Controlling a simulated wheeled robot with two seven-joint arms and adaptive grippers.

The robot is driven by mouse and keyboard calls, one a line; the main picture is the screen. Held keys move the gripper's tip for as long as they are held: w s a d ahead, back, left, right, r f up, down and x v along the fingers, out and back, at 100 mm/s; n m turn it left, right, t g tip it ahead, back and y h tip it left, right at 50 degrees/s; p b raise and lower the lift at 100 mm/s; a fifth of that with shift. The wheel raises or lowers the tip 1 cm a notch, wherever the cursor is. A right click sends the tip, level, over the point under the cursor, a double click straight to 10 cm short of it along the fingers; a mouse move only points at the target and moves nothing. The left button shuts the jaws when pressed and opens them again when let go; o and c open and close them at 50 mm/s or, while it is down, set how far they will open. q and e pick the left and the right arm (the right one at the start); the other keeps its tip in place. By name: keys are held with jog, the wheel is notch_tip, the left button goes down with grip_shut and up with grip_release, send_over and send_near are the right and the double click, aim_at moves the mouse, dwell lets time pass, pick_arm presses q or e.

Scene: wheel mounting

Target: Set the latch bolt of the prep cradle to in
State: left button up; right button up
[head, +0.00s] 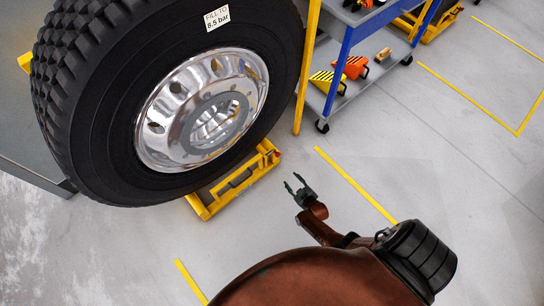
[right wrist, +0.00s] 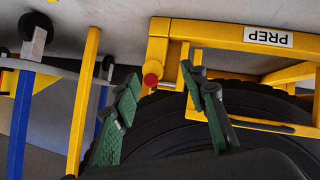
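The yellow prep cradle (head: 235,187) stands on the floor under a large truck wheel (head: 110,110). Its PREP label shows upside down on the cradle frame in the right wrist view (right wrist: 218,29). A red knob, seemingly the latch bolt's end (head: 277,153), sits at the cradle's right corner; it also shows in the right wrist view (right wrist: 151,80). I cannot tell how far the bolt is in. My right gripper (head: 297,183) is open and empty, just to the right of and below the knob. In the right wrist view the knob appears between its green fingers (right wrist: 160,78), apart from both. My left gripper is not in view.
A blue and grey trolley (head: 345,95) with orange wheel chocks (head: 352,67) stands at the upper right. A yellow post (head: 308,70) rises between it and the wheel. A grey bench (head: 20,150) is at the left. The floor around my right gripper is clear, with yellow lines.

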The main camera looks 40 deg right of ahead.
pick_arm(q)
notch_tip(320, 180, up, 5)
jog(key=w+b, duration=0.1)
jog(key=b, duration=0.2)
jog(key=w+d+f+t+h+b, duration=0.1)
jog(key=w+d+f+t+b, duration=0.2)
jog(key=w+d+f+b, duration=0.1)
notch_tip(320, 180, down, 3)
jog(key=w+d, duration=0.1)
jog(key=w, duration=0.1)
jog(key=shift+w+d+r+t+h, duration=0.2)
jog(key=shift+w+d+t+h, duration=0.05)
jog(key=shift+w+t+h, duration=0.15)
pick_arm(e)
jog(key=w+d+f+t+h, duration=0.1)
jog(key=w+d+t, duration=0.1)
jog(key=w, duration=1.3)
jog(key=shift+w+d+f, duration=0.15)
jog(key=shift+d+f, duration=0.15)
jog(key=shift+d, duration=0.4)
jog(key=shift+c, duration=0.5)
grip_shut()
